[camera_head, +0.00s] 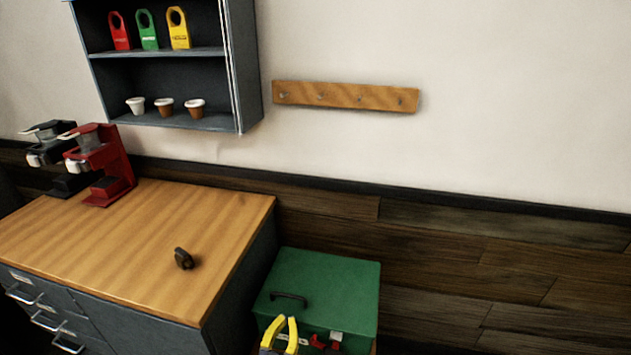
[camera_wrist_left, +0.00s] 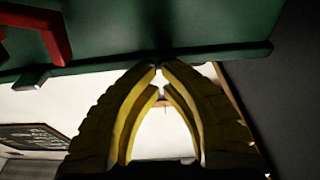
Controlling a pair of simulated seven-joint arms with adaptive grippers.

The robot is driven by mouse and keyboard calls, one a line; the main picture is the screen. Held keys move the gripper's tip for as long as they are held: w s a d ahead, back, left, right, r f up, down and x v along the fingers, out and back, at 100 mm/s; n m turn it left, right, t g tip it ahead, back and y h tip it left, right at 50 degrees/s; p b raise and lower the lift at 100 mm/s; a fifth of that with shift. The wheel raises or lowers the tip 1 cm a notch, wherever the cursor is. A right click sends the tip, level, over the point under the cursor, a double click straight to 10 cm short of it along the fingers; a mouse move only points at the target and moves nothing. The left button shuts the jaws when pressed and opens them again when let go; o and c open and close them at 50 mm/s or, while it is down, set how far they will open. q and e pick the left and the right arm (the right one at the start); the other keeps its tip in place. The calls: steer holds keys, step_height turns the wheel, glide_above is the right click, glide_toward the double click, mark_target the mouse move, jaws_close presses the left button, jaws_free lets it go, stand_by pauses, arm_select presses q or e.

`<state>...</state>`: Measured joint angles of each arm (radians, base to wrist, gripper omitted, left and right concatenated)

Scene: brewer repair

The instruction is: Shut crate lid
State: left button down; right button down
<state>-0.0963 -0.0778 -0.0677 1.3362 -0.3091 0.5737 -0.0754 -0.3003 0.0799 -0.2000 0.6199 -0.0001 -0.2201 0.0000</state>
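The green crate (camera_head: 357,318) stands on the floor right of the wooden-topped counter. Its green lid (camera_head: 335,277), with a black handle (camera_head: 289,297), appears to lie down over the crate. I cannot tell whether it is fully shut. A red latch (camera_head: 320,342) and a pale latch (camera_head: 336,336) show at the front. My left gripper (camera_head: 285,321), with yellow fingers, is at the crate's front left. In the left wrist view its fingertips (camera_wrist_left: 159,67) nearly meet with nothing between them, close to a dark edge of a green panel (camera_wrist_left: 130,35). Contact is unclear. My right gripper is not in view.
The counter (camera_head: 215,225) holds a small dark part (camera_head: 183,258), a red brewer (camera_head: 103,165) and a black brewer (camera_head: 57,150). A wall shelf (camera_head: 160,53) holds coloured tags and cups. A hook rail (camera_head: 345,96) hangs above. The counter's side is close left of the crate.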

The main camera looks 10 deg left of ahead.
arm_select(q)
steer(key=s+a+f+g, duration=0.1)
steer(key=s+f+g, duration=0.2)
steer(key=s+f, duration=0.6)
steer(key=s+a+f+m+g, duration=0.1)
steer(key=s+f+g, duration=0.4)
steer(key=f, duration=0.8)
steer(key=s+f+g, duration=0.2)
steer(key=s+f, duration=0.6)
steer(key=f, duration=0.3)
steer(key=s+a+f+g, duration=0.2)
steer(key=s+a+f, duration=0.1)
steer(key=s, duration=0.7)
steer(key=s+a+f+g+y, duration=0.1)
steer(key=s+a+f+g, duration=0.2)
steer(key=s, duration=0.7)
steer(key=s+a+f+m+g+y, duration=0.1)
steer(key=s+a+f+g, duration=0.2)
steer(key=s+f, duration=0.3)
steer(key=s, duration=0.4)
steer(key=shift+s+a, duration=0.2)
steer(key=shift+s, duration=0.15)
